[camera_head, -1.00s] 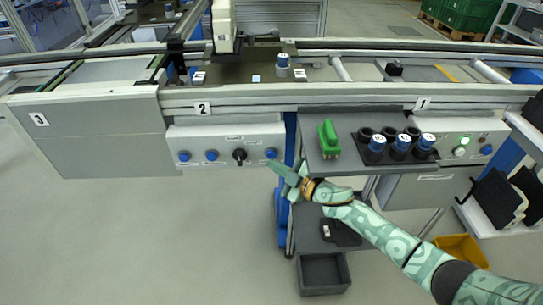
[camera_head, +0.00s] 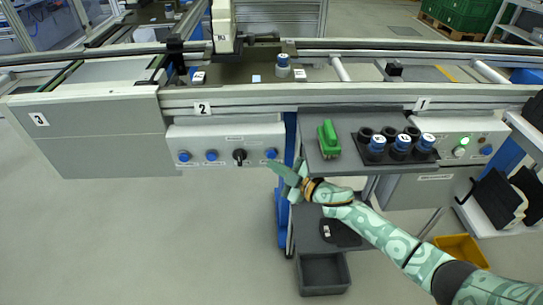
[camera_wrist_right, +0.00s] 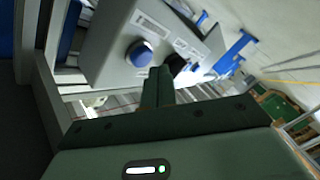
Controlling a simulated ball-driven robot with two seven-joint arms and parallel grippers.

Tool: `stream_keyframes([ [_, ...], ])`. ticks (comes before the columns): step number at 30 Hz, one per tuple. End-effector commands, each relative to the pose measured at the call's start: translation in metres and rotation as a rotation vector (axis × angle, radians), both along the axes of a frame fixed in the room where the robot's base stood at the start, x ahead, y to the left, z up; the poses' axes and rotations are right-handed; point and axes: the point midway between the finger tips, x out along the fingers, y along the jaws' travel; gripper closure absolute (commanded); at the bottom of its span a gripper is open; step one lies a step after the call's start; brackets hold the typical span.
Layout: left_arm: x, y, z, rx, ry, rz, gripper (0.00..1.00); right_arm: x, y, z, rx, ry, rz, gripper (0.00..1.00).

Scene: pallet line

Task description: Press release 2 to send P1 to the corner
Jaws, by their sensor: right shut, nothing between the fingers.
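The control box (camera_head: 225,140) under the sign 2 carries several blue buttons and a black knob. Its rightmost blue button (camera_head: 271,153) also shows in the right wrist view (camera_wrist_right: 139,54), on a light grey panel. My right gripper (camera_head: 273,165) is shut and empty, its tip just below that button; I cannot tell whether they touch. In the wrist view the closed fingers (camera_wrist_right: 158,85) lie below and right of the button. A dark pallet (camera_head: 232,72) with a white, blue-topped cylinder (camera_head: 283,66) is on the line above; its label is too small to read. My left gripper is out of view.
Right of the box, a grey shelf (camera_head: 337,165) holds a green object (camera_head: 328,139) and a black holder with several blue-and-white cylinders. A grey bin (camera_head: 323,274) sits below, and a yellow bin (camera_head: 461,250) at right. The floor left of my arm is clear.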

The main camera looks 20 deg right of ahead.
Motion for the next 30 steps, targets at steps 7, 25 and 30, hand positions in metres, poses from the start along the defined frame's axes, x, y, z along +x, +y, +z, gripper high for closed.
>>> stream_keyframes([
  [7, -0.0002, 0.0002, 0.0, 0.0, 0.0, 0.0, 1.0, 0.0, 0.0, 0.0, 0.0, 0.0, 0.0, 1.0],
  [25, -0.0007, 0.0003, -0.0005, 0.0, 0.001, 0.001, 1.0, 0.0056, -0.0014, 0.0003, 0.0, -0.001, 0.001, 1.0],
  [30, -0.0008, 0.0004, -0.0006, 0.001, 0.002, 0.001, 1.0, 0.0082, -0.0023, 0.0006, 0.0, 0.0, 0.0, 1.0],
])
